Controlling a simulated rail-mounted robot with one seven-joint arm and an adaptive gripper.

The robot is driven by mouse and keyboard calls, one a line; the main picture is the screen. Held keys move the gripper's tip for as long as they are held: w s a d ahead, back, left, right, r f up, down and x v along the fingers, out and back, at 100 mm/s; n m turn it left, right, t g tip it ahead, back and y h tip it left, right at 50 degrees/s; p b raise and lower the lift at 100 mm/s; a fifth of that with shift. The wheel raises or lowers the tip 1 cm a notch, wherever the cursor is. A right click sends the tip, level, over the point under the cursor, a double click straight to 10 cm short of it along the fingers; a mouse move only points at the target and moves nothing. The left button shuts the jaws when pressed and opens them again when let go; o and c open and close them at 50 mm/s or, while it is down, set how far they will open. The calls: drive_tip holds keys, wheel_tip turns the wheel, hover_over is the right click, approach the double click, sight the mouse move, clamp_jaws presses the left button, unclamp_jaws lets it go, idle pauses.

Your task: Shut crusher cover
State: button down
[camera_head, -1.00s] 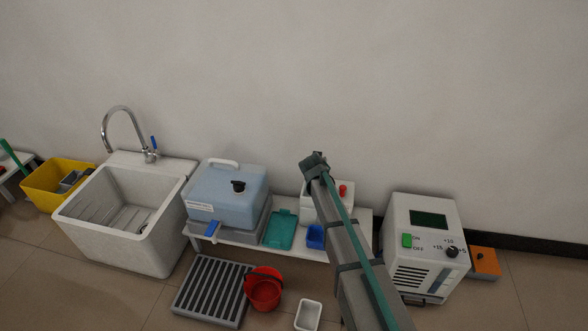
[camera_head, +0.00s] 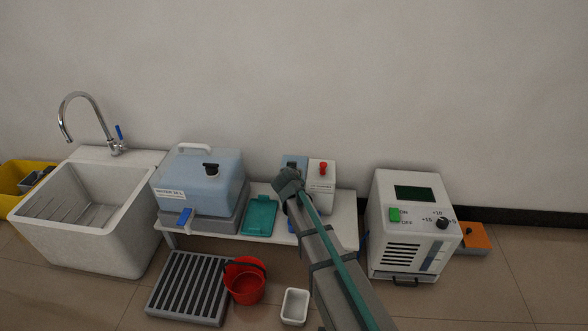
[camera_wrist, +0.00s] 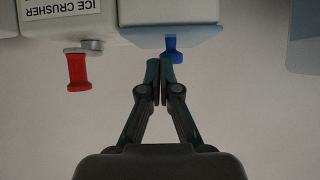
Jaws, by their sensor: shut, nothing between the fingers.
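The white ice crusher (camera_head: 322,181) stands on the low bench, with a red knob (camera_head: 323,167) on it. A light blue panel (camera_head: 293,161), which looks like its cover, appears raised at the crusher's left side, partly behind my arm. In the wrist view, the lettered crusher body (camera_wrist: 60,13) is at the top, with the red knob (camera_wrist: 77,70) to the left. The cover (camera_wrist: 190,35) shows as a thin plate with a blue knob (camera_wrist: 173,46). My gripper (camera_wrist: 160,68) is shut and empty, its fingertips close to that knob; contact cannot be told.
A blue machine (camera_head: 200,175) and a teal tray (camera_head: 260,216) share the bench (camera_head: 343,225). A sink (camera_head: 80,240) is at left and a grey-white unit (camera_head: 410,215) at right. A red bucket (camera_head: 243,285), grate (camera_head: 190,287) and white tub (camera_head: 295,306) are on the floor.

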drive_tip(key=shift+s+f+b, duration=0.15)
drive_tip(key=shift+f+b, duration=0.2)
drive_tip(key=shift+f, duration=0.2)
drive_tip(key=shift+s+f+b, duration=0.15)
drive_tip(key=shift+f+b, duration=0.15)
drive_tip(key=shift+f, duration=0.25)
